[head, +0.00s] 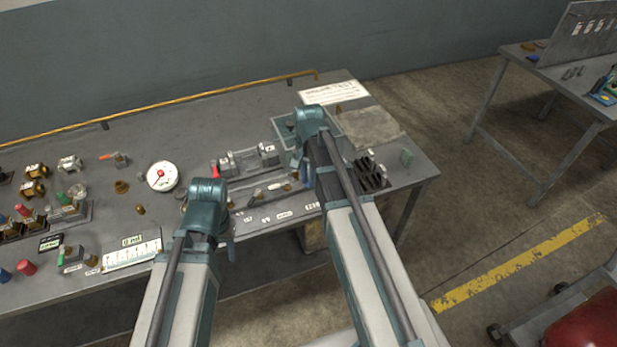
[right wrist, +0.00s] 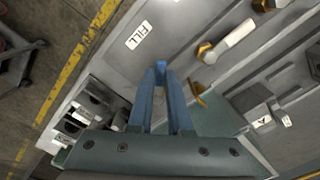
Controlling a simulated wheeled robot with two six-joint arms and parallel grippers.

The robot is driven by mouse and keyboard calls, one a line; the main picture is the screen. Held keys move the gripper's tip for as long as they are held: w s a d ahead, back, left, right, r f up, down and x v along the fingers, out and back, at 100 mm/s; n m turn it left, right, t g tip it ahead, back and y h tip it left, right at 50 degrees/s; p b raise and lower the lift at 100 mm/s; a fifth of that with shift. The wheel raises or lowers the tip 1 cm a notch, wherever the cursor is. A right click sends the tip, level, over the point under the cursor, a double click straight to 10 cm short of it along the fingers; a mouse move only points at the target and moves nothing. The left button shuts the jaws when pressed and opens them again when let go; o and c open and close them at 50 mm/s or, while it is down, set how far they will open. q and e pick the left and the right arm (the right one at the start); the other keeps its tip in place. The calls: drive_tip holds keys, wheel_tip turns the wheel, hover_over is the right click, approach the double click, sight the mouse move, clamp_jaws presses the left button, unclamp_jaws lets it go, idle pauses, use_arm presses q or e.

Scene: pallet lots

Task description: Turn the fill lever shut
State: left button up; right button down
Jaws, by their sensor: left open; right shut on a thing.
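The FILL label (right wrist: 138,35) lies on the grey panel in the right wrist view, just beyond my right gripper (right wrist: 160,70). Its blue fingers are close together at the tips, shut on the fill lever, whose handle is mostly hidden between them. A brass piece (right wrist: 200,95) shows right beside the fingers. In the head view my right gripper (head: 304,172) reaches down over the right part of the valve panel and hides the lever there. My left gripper (head: 230,240) is open and empty at the bench's front edge; its fingertips are hard to make out.
A second lever with a pale handle (right wrist: 235,36) and brass end is close by. A round gauge (head: 162,176) and several fittings stand to the left on the bench. A black slotted block (head: 370,175) is right of my right arm. A flat plate (head: 370,128) lies behind.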

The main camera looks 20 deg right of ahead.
drive_tip(key=m, duration=0.2)
drive_tip(key=w+m, duration=0.1)
drive_tip(key=m, duration=0.1)
drive_tip(key=shift+w+a, duration=0.2)
drive_tip(key=shift+a, duration=0.2)
drive_tip(key=shift+w+a+m, duration=0.1)
drive_tip(key=shift+w+m, duration=0.2)
drive_tip(key=shift+m, duration=0.65)
drive_tip(key=shift+w+m, duration=0.25)
drive_tip(key=shift+m, duration=0.7)
drive_tip(key=c, duration=0.8)
unclamp_jaws()
drive_tip(key=shift+w, duration=0.1)
drive_tip(key=shift+c, duration=0.2)
